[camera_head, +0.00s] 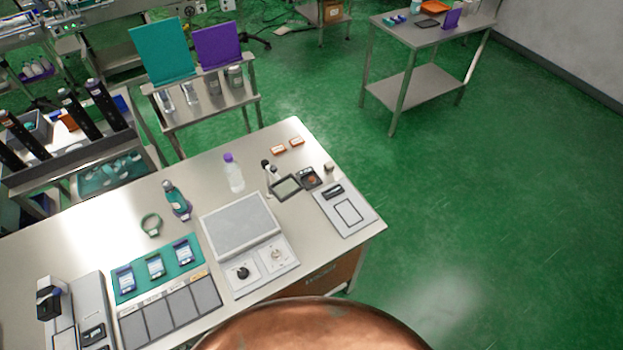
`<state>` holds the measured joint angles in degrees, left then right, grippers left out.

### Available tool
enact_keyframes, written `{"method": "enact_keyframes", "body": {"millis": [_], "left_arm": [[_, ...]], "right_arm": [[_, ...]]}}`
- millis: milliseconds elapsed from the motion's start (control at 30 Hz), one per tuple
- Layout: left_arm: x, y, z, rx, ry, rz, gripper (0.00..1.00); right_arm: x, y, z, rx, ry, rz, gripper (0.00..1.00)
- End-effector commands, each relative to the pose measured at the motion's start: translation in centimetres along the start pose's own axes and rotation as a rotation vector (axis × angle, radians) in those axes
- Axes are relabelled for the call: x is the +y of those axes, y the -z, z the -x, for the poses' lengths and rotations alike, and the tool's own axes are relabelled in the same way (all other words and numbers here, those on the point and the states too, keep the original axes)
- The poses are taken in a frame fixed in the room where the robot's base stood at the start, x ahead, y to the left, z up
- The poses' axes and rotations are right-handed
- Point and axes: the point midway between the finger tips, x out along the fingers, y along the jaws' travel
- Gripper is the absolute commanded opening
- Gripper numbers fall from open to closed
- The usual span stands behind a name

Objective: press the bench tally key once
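A bench (110,216) with a pale metal top stands in front of me. I cannot tell for certain which thing on it is the tally key. A flat grey panel (345,208) with a dark display-like strip and an outlined rectangle lies at the bench's right end. A grey unit (93,313) with a small dark-framed part lies at the front left. Neither of my grippers is in view, and nothing is seen touching these devices.
A green mat (137,292) with several small devices lies left of the middle device, behind dark pads (168,314). Green floor (470,220) is clear to the right.

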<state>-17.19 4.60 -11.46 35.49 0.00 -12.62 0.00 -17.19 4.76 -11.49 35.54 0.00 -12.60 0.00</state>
Motion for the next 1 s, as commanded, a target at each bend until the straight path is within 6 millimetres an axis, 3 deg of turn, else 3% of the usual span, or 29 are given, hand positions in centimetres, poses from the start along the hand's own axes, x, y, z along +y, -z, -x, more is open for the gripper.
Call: {"method": "enact_keyframes", "body": {"millis": [1000], "left_arm": [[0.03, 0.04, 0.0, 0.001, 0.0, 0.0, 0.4]], "right_arm": [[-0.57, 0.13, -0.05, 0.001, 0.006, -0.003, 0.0]]}}
